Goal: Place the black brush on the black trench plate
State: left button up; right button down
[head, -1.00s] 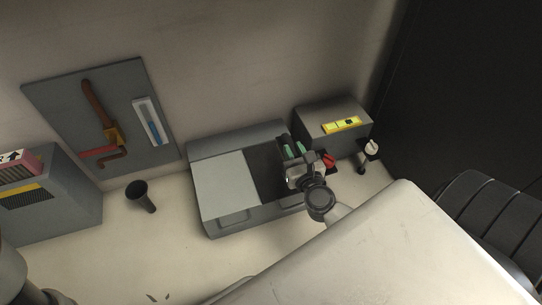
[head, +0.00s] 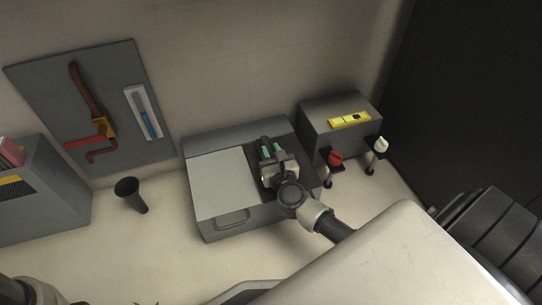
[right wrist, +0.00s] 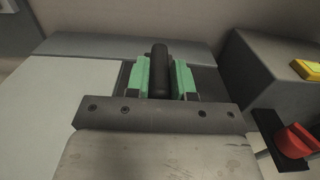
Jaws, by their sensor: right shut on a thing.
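My right gripper (head: 271,150) is shut on the black brush. In the right wrist view the black brush (right wrist: 159,70) is a dark rounded cylinder between the green finger pads. The black trench plate (head: 303,150) is the dark right part of the top of a grey box. It also shows beside the pads in the right wrist view (right wrist: 208,82). The gripper and brush are over this plate; I cannot tell whether the brush touches it.
The grey box's left top (head: 222,180) is a clear light panel. A smaller box with a yellow strip (head: 349,120), a red knob (head: 334,158) and a white knob (head: 380,145) stands at right. A dark flared cup (head: 130,194) stands left. A tool board (head: 90,105) leans behind.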

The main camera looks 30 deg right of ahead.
jog(key=shift+f, duration=0.15)
jog(key=c, duration=1)
grip_release()
jog(key=shift+o, duration=0.2)
jog(key=shift+r, duration=0.35)
jog(key=p+v, duration=0.2)
jog(key=v, duration=0.5)
jog(key=shift+s+f, duration=0.1)
jog(key=shift+s, duration=0.2)
